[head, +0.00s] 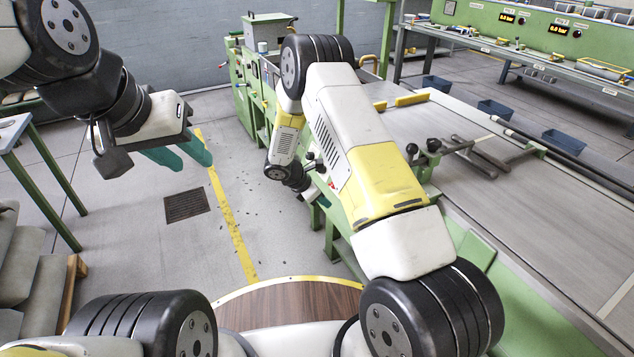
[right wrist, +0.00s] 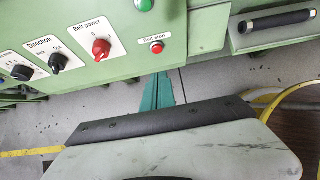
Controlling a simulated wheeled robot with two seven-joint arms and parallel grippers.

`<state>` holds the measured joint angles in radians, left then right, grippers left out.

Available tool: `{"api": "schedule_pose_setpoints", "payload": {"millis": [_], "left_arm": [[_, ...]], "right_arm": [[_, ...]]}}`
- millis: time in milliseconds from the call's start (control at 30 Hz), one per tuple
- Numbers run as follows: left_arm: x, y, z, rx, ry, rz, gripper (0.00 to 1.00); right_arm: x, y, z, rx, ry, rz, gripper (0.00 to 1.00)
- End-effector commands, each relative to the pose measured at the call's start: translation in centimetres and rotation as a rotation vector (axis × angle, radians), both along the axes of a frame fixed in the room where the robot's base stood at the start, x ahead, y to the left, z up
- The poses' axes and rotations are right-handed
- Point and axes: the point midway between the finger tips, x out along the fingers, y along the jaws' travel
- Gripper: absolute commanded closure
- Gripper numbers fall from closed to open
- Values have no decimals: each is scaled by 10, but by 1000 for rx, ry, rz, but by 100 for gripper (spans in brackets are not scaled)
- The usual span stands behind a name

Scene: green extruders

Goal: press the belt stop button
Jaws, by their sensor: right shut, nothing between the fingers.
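The belt stop button (right wrist: 157,47) is a small round red button under a white label on a green panel (right wrist: 203,25) in the right wrist view. My right gripper's teal fingers (right wrist: 157,88) are shut together and empty. Their tips point at the panel and appear just below the button, with a visible gap in the picture. In the head view my right gripper (head: 318,196) is beside the green conveyor frame, partly hidden by my arm; the button cannot be made out there. My left gripper (head: 190,158) hangs over the floor at left, its two teal fingers apart and empty.
Left of the button are a red belt power knob (right wrist: 101,48) and a black direction knob (right wrist: 58,62). A green button (right wrist: 145,4) is above, and a black handle (right wrist: 275,20) is at right. The conveyor belt (head: 560,230) fills the right of the head view.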

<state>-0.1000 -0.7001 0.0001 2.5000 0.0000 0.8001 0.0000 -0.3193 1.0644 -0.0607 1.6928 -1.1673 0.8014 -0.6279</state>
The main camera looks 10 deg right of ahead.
Motion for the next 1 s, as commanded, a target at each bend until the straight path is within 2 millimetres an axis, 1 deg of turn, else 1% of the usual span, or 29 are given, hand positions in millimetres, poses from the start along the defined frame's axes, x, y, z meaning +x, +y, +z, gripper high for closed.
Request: {"api": "schedule_pose_setpoints", "payload": {"millis": [33,100,267,300,400,500,633,1000], "left_arm": [[0,0,0,0,0,0,64],[0,0,0,0,0,0,64],[0,0,0,0,0,0,64],[0,0,0,0,0,0,64],[0,0,0,0,0,0,64],[0,0,0,0,0,0,64],[0,0,0,0,0,0,64],[0,0,0,0,0,0,64]], "right_arm": [[1,-8,-11,-1,4,-4,100],[4,-16,-24,-1,3,-2,100],[11,-34,-50,0,3,-3,100],[14,-41,-52,0,1,-6,100],[18,-53,-57,0,1,-4,100],[22,-61,-60,1,1,-1,100],[24,-67,-63,1,1,-1,100],[24,-69,-63,0,0,-1,100]]}}
